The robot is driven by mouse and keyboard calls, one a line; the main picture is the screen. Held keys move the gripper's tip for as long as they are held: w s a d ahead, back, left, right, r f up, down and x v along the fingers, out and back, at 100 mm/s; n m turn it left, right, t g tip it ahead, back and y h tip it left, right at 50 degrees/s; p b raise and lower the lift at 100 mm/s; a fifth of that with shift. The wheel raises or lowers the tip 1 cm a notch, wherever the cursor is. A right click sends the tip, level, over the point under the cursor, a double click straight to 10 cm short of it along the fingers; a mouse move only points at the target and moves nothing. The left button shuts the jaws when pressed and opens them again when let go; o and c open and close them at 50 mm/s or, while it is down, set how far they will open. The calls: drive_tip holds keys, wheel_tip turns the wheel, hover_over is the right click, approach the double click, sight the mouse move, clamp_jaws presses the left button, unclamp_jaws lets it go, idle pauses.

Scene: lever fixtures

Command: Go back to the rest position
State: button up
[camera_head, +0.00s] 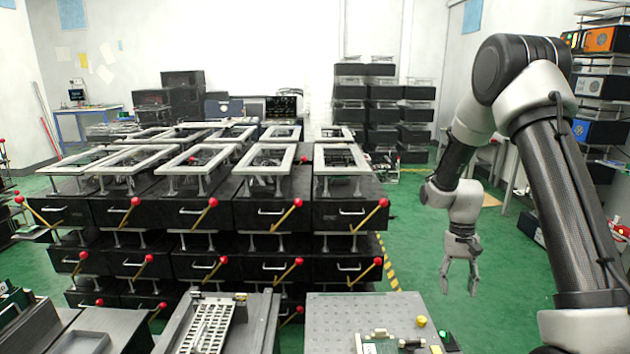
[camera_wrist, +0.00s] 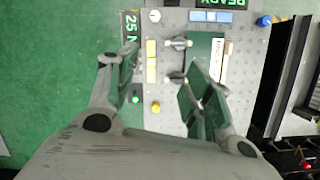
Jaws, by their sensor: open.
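My gripper (camera_head: 460,278) hangs from my arm at the right of the head view, fingers pointing down. It is open, with nothing between its fingers. It hangs over the green floor, just right of and beyond the grey perforated fixture plate (camera_head: 335,325). In the wrist view my gripper's two fingers (camera_wrist: 160,85) are spread apart, and the fixture plate (camera_wrist: 172,112) shows beyond them. The plate carries a yellow knob (camera_head: 421,321), a green-lit button (camera_head: 444,336) and a green board (camera_head: 385,346). The plate's near part is cut off by the head view's lower edge.
Stacked black fixtures with red-knobbed levers (camera_head: 298,203) fill the left and middle. A tray with a slotted white rack (camera_head: 208,325) stands left of the plate. Shelves of equipment (camera_head: 600,90) stand at the right. Green floor (camera_head: 420,230) is open between the stacks and my arm.

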drive_tip(key=s+a+r+n+t, duration=0.1)
drive_tip(key=s+r+n+t, duration=0.2)
drive_tip(key=s+r, duration=2.2)
drive_tip(key=shift+a+r+t, duration=0.4)
drive_tip(key=shift+r+t, duration=1.55)
drive_tip(key=shift+t, duration=0.35)
